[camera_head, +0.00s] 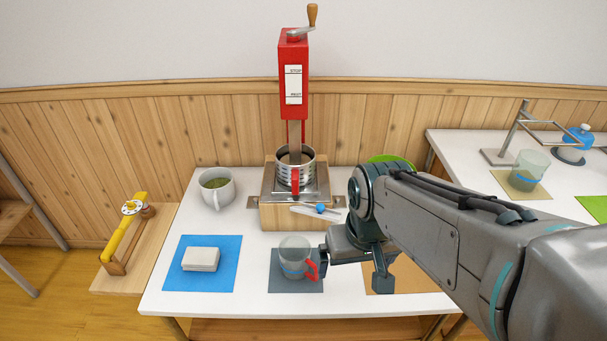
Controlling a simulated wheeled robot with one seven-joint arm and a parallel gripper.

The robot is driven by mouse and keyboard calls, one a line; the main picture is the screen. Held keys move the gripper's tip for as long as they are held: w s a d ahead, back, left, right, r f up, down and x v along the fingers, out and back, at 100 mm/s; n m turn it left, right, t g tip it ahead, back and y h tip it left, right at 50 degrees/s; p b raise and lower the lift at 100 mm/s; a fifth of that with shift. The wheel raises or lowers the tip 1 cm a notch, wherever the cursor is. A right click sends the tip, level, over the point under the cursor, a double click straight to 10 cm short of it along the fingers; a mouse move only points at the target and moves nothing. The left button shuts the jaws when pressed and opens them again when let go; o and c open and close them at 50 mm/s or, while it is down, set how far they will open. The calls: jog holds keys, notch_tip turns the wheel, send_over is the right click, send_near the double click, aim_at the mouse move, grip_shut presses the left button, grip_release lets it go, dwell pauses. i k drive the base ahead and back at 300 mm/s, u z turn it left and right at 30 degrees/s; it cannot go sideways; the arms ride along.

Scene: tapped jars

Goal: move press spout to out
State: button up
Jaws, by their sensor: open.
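The press has a red upright body (293,85) with a crank on top, over a metal strainer pot (296,168) on a wooden and steel base. The press spout (317,212) is a pale flat piece with a blue knob, low on the front of the base, slanting slightly down to the right. A clear beaker (294,257) with a blue band stands on a dark grey mat below the spout. My gripper (322,263) is open, just right of the beaker and below the spout, apart from the spout. A red piece shows between beaker and gripper; I cannot tell which it belongs to.
A white mug (216,188) of green contents stands left of the press. A white block (201,259) lies on a blue mat (209,283). A yellow-handled tool (130,225) sits on a side shelf. My arm hides the table's right side. Another beaker (528,171) stands at the far right.

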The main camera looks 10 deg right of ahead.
aim_at(320, 211)
jog(key=z, duration=0.95)
jog(key=k, duration=0.8)
jog(key=u, duration=0.65)
jog(key=i, duration=1.05)
